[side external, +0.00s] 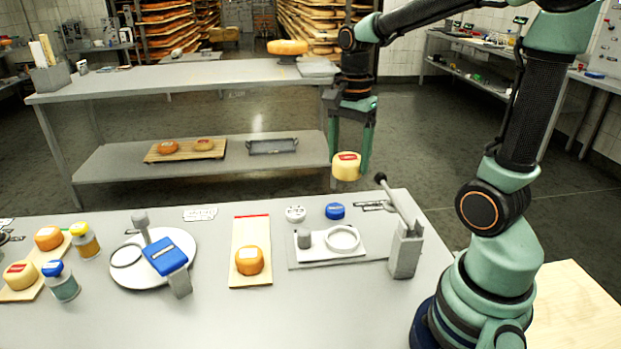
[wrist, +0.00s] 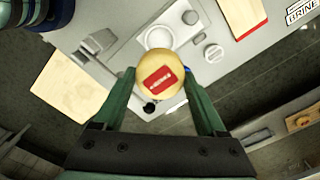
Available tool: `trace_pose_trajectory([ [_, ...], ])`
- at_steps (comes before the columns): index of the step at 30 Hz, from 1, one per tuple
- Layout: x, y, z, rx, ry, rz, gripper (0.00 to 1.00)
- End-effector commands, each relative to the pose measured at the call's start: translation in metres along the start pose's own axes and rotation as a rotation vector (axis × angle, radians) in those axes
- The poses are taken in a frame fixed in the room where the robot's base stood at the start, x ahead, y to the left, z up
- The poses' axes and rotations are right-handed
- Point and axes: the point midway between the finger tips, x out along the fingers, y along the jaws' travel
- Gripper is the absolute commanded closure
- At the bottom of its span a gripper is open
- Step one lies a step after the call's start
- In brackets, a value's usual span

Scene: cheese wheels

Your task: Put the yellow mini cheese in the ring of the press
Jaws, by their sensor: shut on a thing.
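The yellow mini cheese (side external: 347,167), with a red label, is held between the fingers of my gripper (side external: 351,158). It hangs above and behind the far edge of the table, clear of any surface. In the wrist view the cheese (wrist: 152,66) sits between my two green fingers (wrist: 160,80), its labelled face toward the camera. The press ring (side external: 342,228) is a white ring on a white plate, in front of and below the cheese, and looks empty. The press (side external: 405,254) has a grey post and a raised lever with a dark knob.
A grey plug (side external: 304,238) stands left of the ring. A white lid (side external: 295,213) and a blue lid (side external: 335,211) lie behind the plate. An orange cheese (side external: 249,262) sits on a wooden board (side external: 250,228).

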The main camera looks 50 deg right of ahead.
Motion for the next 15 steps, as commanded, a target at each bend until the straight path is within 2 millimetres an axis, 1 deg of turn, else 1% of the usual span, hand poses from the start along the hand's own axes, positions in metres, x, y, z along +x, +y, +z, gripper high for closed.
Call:
trace_pose_trajectory([
  [1,0.013,0.002,0.001,0.000,-0.003,0.008,0.87],
  [3,0.031,0.002,0.001,0.000,-0.003,0.009,0.87],
  [12,0.104,0.002,0.001,0.000,-0.003,0.009,0.87],
  [15,0.123,0.002,0.001,0.000,-0.003,0.008,0.87],
])
